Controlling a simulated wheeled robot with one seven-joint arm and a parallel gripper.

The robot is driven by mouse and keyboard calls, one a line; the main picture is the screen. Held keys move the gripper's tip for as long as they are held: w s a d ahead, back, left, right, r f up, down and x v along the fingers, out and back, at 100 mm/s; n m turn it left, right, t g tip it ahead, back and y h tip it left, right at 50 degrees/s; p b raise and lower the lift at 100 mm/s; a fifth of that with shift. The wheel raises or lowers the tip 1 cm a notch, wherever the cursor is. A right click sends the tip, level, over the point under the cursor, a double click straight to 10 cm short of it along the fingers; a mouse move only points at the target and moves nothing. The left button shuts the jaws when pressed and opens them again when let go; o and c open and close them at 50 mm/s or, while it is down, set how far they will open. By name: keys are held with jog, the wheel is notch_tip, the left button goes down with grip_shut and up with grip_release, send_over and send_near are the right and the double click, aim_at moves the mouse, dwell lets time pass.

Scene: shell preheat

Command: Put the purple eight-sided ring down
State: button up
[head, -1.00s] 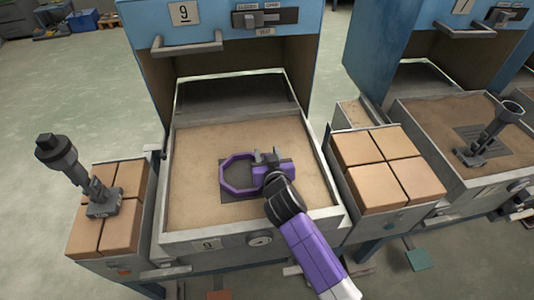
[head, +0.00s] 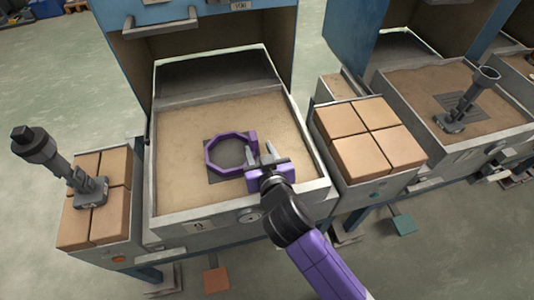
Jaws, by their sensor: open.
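The fingers look apart from the ring and hold nothing. My purple and black arm reaches in from the lower right.
The sand-filled tray (head: 172,216) has raised metal walls, with an open blue oven behind it. Tan bricks stand on both sides (head: 376,139). A grey tool (head: 60,165) stands on the left bricks. A second sand tray (head: 420,85) with another tool is at right.

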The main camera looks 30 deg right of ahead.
jog(key=shift+s+r, duration=0.1)
jog(key=shift+s, duration=0.05)
jog(key=shift+n+y, duration=0.7)
jog(key=shift+y, duration=0.2)
jog(key=s+f, duration=0.1)
jog(key=s, duration=0.1)
jog(key=s+a+f, duration=0.1)
jog(key=s, duration=0.2)
jog(key=s+a+f, duration=0.1)
jog(key=s, duration=0.1)
jog(key=shift+s+f, duration=0.25)
jog(key=shift+s, duration=0.1)
jog(key=s+a+n+y, duration=0.1)
jog(key=s+a+y, duration=0.1)
jog(key=s, duration=0.9)
jog(key=s+d+r+n+t, duration=0.1)
jog(key=s+r, duration=0.9)
jog(key=s, duration=0.5)
jog(key=shift+s+r+y, duration=0.2)
jog(key=shift+s+y, duration=0.1)
jog(key=shift+s, duration=0.1)
jog(key=shift+r+p, duration=0.5)
